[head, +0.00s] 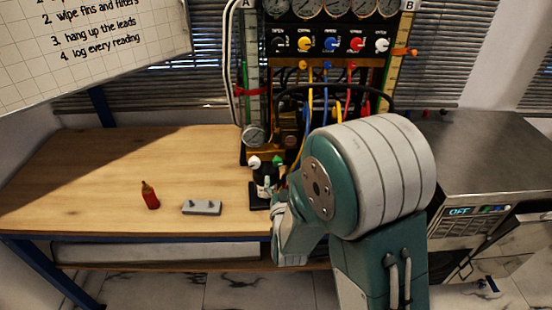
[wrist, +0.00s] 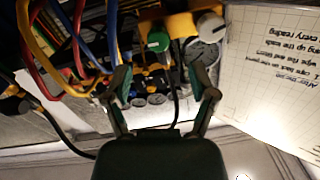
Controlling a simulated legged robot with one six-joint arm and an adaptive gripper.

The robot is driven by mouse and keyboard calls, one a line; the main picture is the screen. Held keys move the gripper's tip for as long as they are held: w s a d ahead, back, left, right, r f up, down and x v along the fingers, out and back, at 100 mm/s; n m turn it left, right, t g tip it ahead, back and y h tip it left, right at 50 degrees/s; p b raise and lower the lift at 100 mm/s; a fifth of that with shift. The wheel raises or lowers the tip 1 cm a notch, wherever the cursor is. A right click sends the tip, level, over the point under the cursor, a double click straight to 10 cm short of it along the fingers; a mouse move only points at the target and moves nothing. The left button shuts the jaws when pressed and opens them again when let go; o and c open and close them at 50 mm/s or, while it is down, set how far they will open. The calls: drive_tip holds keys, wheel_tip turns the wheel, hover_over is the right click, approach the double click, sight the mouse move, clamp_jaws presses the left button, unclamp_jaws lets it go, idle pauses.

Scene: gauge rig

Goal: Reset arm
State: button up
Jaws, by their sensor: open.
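My arm is folded in the middle of the head view, its green and white links in front of the bench and gauge rig (head: 263,110). In the wrist view, which looks upside down, my gripper (wrist: 163,84) is open, with its two dark fingers apart and nothing between them. A green knob (wrist: 158,41) and a white knob (wrist: 210,27) on a yellow block show beyond the fingertips. In the head view the green and white knobs stand at the foot of the rig, close to my arm. The arm hides part of the rig's lower right.
A red bottle (head: 150,196) and a grey block (head: 202,207) lie on the wooden bench (head: 90,180). Yellow, blue and red hoses (head: 325,95) hang from the rig. A metal appliance (head: 485,160) stands right. The bench's left side is mostly clear.

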drive_tip(key=s+d+r+n+g, duration=0.1)
drive_tip(key=s+d+r+g, duration=0.45)
drive_tip(key=s+r, duration=0.2)
drive_tip(key=s+d+r+g, duration=0.2)
drive_tip(key=s+g, duration=0.1)
drive_tip(key=s, duration=0.6)
drive_tip(key=s+d+r+g, duration=0.2)
drive_tip(key=s+d+g, duration=0.1)
drive_tip(key=s, duration=0.7)
drive_tip(key=shift+n+g+h, duration=0.3)
drive_tip(key=shift+g, duration=0.15)
drive_tip(key=shift+r, duration=0.1)
